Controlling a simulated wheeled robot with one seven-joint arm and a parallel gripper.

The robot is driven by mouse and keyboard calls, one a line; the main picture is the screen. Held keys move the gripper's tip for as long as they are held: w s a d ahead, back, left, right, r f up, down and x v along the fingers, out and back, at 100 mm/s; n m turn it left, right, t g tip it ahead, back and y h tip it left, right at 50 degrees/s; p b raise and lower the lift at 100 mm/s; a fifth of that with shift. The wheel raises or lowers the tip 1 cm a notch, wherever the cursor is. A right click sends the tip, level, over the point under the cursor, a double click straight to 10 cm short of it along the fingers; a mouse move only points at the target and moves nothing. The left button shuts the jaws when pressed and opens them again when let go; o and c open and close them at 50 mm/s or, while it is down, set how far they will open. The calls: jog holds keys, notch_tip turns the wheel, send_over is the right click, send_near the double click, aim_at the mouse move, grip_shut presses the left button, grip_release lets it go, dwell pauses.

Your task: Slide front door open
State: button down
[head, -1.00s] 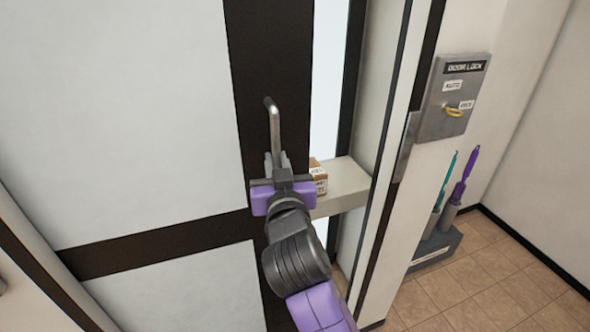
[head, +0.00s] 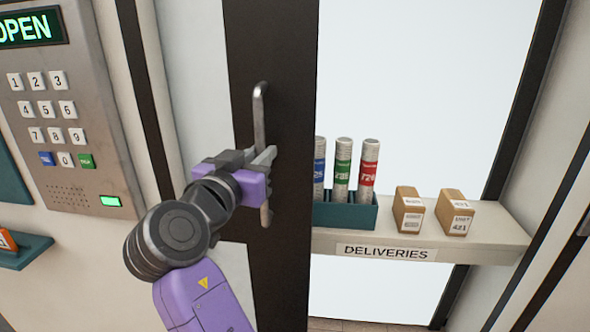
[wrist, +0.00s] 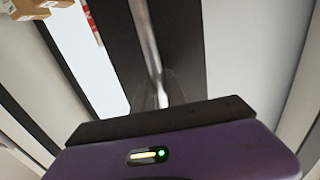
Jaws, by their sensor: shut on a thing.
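The front door (head: 283,45) is a panel with a dark brown frame and a vertical metal handle (head: 260,110) on its edge stile. In the head view my gripper (head: 262,158) is at the middle of the handle, its fingers closed around the bar. The wrist view shows the handle (wrist: 146,40) running down between the fingertips (wrist: 163,98). The door stands partly open, with a wide bright gap to the right of its stile. The fingers hide part of the handle.
Through the gap a shelf labelled DELIVERIES (head: 385,252) holds a green rack (head: 345,214) with several tubes, and two small boxes, one (head: 408,210) left of the other (head: 455,212). A keypad panel (head: 62,110) reading OPEN is on the left wall.

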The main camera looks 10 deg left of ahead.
aim_at(253, 144)
jog(key=shift+a+b, duration=0.35)
jog(key=shift+a, duration=1.4)
jog(key=c, duration=1.4)
grip_release()
jog(key=shift+o, duration=0.2)
jog(key=shift+a, duration=0.1)
jog(key=s+a, duration=0.1)
jog(key=s, duration=0.6)
jog(key=shift+s+a, duration=0.2)
jog(key=shift+s, duration=0.1)
